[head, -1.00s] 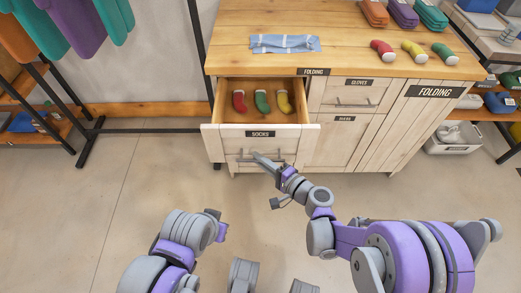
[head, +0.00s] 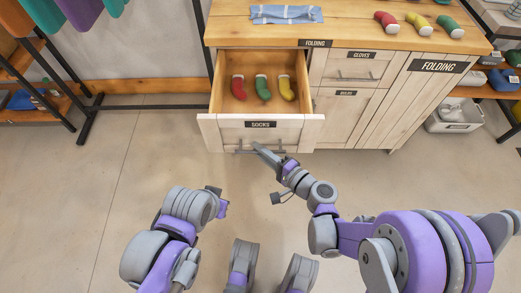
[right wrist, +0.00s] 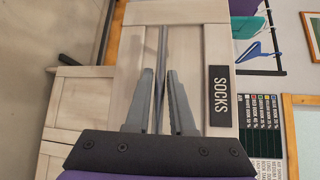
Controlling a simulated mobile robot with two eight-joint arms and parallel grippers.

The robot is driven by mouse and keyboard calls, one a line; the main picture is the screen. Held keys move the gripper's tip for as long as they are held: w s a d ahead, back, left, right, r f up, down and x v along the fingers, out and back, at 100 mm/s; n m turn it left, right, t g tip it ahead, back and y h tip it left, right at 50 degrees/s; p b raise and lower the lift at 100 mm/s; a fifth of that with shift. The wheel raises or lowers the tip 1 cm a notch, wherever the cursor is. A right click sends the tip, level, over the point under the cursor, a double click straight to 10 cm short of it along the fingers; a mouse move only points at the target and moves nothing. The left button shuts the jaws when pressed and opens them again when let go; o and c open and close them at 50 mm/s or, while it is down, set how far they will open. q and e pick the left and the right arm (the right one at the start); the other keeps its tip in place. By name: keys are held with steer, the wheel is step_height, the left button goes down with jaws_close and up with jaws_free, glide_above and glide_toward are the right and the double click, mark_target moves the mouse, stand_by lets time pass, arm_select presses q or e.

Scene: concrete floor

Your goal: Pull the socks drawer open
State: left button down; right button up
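The socks drawer (head: 220,133) is pulled well out of the wooden cabinet, with its inside in view. My right gripper (head: 262,149) is at the bar handle (head: 245,152) below the label. In the right wrist view the handle (right wrist: 161,50) runs between the two close fingers of my right gripper (right wrist: 160,75). My left gripper (head: 221,204) is apart from the cabinet over the floor; its fingers are too unclear to read.
The countertop (head: 350,33) holds a folded blue cloth (head: 286,14) and several socks at the right. The gloves drawer (head: 352,70) beside is shut. A clothes rack (head: 90,115) stands at the left. The floor (head: 120,180) in front is clear.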

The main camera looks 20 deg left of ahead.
steer(key=shift+o, duration=1.4)
steer(key=p+v, duration=0.1)
steer(key=v, duration=1)
steer(key=shift+a, duration=0.1)
